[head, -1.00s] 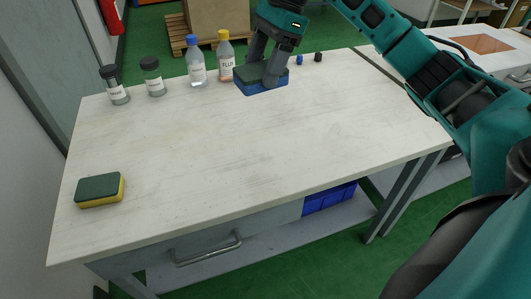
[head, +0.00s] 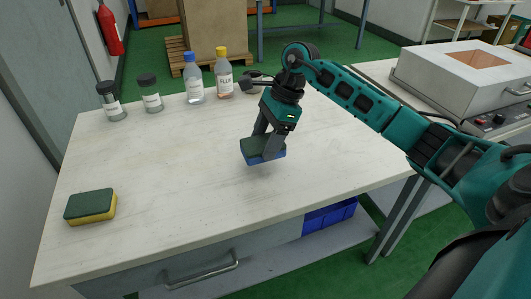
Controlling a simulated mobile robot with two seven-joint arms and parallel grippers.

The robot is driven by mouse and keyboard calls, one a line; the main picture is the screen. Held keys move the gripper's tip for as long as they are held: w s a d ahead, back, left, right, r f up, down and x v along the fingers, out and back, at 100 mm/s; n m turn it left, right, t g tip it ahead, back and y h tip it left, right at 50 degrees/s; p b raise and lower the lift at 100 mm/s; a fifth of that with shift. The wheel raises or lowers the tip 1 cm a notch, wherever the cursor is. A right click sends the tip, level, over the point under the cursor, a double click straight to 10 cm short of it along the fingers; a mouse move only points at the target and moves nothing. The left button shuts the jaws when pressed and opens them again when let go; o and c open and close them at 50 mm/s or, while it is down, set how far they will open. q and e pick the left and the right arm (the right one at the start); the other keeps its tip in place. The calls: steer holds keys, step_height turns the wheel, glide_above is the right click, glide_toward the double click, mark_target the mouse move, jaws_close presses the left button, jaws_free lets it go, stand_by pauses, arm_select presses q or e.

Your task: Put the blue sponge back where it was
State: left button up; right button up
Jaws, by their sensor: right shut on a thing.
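The blue sponge (head: 266,159) has a dark green top and a blue underside. My right gripper (head: 263,144) is shut on it, over the middle right of the white table (head: 165,190). I cannot tell whether the sponge touches the tabletop or hangs just above it. A second sponge, yellow with a dark green top (head: 90,207), lies at the table's front left. My left gripper is not in view.
Two dark-capped jars (head: 150,93), a blue-capped bottle (head: 194,80) and a yellow-capped bottle (head: 223,75) stand along the back edge. A grey machine (head: 465,80) stands at the right. The table's middle and front are clear.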

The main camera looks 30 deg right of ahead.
steer(key=shift+f, duration=1.95)
steer(key=shift+f+b, duration=0.15)
steer(key=shift+b, duration=0.2)
steer(key=o, duration=0.9)
steer(key=shift+o, duration=0.2)
steer(key=shift+r, duration=0.35)
steer(key=p+v, duration=0.1)
steer(key=v, duration=1)
steer(key=shift+d+r+p, duration=0.25)
steer(key=shift+p, duration=0.05)
steer(key=shift+s, duration=0.1)
